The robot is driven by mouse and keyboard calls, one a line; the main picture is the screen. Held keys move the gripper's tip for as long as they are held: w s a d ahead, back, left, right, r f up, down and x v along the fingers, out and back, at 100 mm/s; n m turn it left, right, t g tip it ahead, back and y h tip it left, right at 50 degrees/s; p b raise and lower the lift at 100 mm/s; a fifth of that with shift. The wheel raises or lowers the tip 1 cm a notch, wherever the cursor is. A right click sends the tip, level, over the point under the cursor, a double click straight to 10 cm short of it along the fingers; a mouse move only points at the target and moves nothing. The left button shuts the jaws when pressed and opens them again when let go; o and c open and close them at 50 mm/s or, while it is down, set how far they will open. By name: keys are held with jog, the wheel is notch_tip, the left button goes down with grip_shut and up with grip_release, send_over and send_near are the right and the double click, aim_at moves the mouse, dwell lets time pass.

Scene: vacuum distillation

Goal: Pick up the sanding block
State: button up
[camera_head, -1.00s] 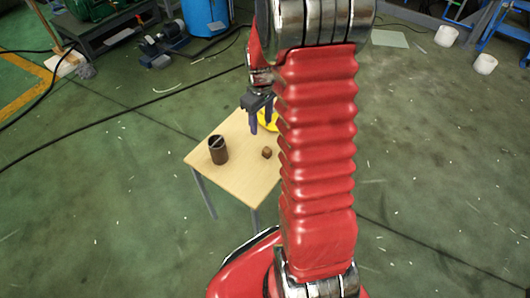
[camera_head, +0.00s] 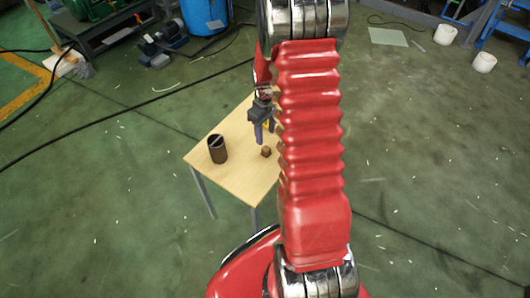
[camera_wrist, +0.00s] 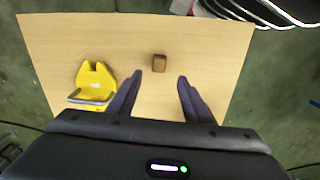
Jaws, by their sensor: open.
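The sanding block (camera_head: 266,152) is a small brown block lying on a light wooden table (camera_head: 225,165). In the wrist view the block (camera_wrist: 159,63) lies beyond my fingertips, between the lines of the two fingers and apart from them. My gripper (camera_head: 264,140) is open and empty above the table, close to the block. In the wrist view its two dark fingers (camera_wrist: 160,76) are spread wide with bare table between them. My red arm hides the right part of the table in the head view.
A dark brown cylindrical container (camera_head: 217,149) stands on the table, left of the block. A yellow object with a metal bar (camera_wrist: 95,77) lies left of my fingers in the wrist view. Green floor surrounds the table, with a black cable (camera_head: 130,113) across it.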

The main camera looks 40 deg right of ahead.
send_over(266, 149)
jog(key=shift+w+f, duration=0.15)
jog(key=shift+f, duration=2.3)
jog(key=shift+d+f, duration=0.1)
jog(key=shift+f, duration=2.55)
jog(key=shift+c, duration=0.2)
jog(key=c, duration=1.1)
